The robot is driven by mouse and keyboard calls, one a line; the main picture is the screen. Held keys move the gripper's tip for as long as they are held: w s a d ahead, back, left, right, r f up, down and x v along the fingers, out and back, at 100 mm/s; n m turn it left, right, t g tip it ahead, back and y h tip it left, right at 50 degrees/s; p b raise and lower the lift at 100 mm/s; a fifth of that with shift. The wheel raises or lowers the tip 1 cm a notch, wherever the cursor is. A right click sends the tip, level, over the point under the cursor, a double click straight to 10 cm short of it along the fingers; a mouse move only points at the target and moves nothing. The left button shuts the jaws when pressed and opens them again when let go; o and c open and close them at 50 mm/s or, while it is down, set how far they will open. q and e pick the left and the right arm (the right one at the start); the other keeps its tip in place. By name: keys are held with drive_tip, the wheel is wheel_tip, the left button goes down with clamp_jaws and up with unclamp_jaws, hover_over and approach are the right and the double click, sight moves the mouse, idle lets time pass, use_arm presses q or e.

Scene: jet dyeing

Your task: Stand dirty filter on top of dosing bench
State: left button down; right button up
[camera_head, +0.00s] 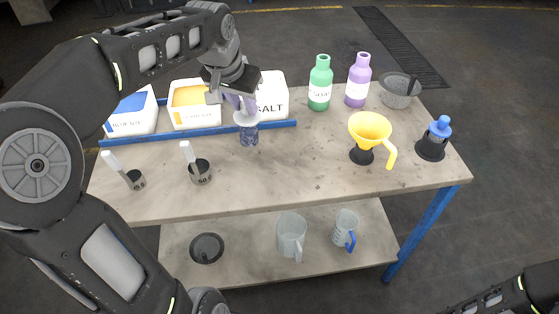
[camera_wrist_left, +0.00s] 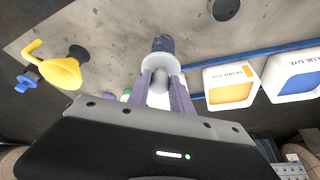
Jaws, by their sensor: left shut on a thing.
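The dirty filter, with a white flanged top and a dark blue speckled mesh body (camera_head: 249,136), hangs upright below my left gripper (camera_head: 242,103). The gripper's purple fingers are shut on its top. In the left wrist view the filter (camera_wrist_left: 162,45) points away from the fingers (camera_wrist_left: 163,92). It is over the grey top of the dosing bench (camera_head: 270,185), in front of the blue rail. I cannot tell whether its lower end touches the top. My right gripper is out of view; only part of that arm shows at the lower right.
Blue (camera_head: 133,112), yellow (camera_head: 194,104) and salt (camera_head: 270,97) bins stand behind the rail. Green (camera_head: 320,84) and purple (camera_head: 358,80) bottles, a yellow funnel (camera_head: 369,127), a grey bowl (camera_head: 399,92) and a blue-topped item (camera_head: 436,140) stand right. Two dark cups are front left. The front middle is clear.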

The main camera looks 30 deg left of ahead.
sight(247, 136)
use_arm(q)
drive_tip(key=shift+f+p, duration=0.3)
drive_tip(key=shift+f, duration=3)
drive_tip(key=shift+f, duration=1.75)
drive_tip(key=shift+f, duration=0.2)
drive_tip(key=c, duration=1.1)
unclamp_jaws()
drive_tip(key=shift+r, duration=0.1)
drive_tip(key=shift+c, duration=0.2)
drive_tip(key=shift+r, duration=0.1)
drive_tip(key=b+v, duration=0.1)
drive_tip(key=v, duration=1.1)
drive_tip(key=shift+w, duration=0.1)
